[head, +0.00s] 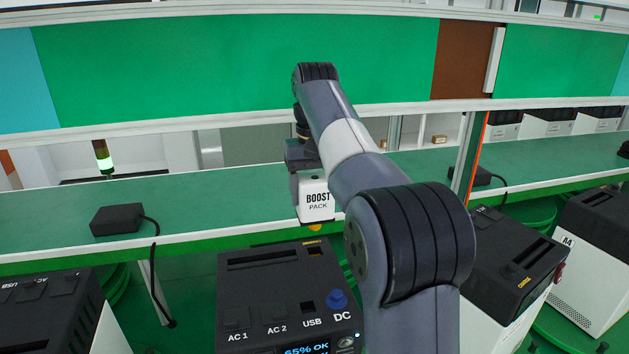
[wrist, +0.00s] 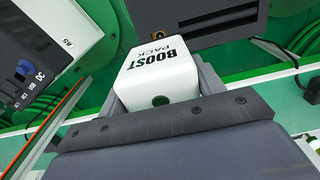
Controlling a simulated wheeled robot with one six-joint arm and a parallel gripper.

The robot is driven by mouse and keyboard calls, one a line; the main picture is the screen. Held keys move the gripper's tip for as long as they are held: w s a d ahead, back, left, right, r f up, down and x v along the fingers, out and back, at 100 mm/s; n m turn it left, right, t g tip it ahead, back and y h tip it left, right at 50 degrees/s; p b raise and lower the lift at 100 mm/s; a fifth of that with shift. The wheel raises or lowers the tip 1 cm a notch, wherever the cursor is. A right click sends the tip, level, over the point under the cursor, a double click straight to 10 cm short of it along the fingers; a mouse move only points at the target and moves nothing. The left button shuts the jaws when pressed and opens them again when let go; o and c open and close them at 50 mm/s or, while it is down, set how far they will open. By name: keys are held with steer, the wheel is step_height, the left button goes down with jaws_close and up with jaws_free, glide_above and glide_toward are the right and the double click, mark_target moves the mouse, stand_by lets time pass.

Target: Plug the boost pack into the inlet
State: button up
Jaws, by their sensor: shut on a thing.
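The boost pack (head: 316,202) is a small white block with black lettering, held above the bench's front edge in the head view. My gripper (head: 309,172) is shut on it. In the wrist view the boost pack (wrist: 160,80) sits between the jaws, with a dark round spot on its near face. The black power station (head: 285,290) stands below and nearer, with a long slot, AC, USB and DC labels, a blue knob and a lit screen reading 65% OK. A small square opening (head: 315,249) is at its top right; I cannot tell if this is the inlet. The pack is apart from the station.
A green bench (head: 230,199) runs across behind. A black adapter (head: 117,219) lies on it with its cable hanging over the edge. More stations stand at left (head: 50,310) and right (head: 515,262). An orange-edged post (head: 468,160) rises at right.

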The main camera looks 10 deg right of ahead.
mark_target(315, 224)
steer(key=shift+f+b, duration=0.55)
steer(key=shift+f, duration=2.1)
steer(key=shift+s+f, duration=0.1)
steer(key=shift+f, duration=1.2)
steer(key=o, duration=1.7)
steer(key=shift+f, duration=0.1)
step_height(315, 224, up, 11)
steer(key=shift+f+p, duration=0.1)
steer(key=shift+p, duration=0.3)
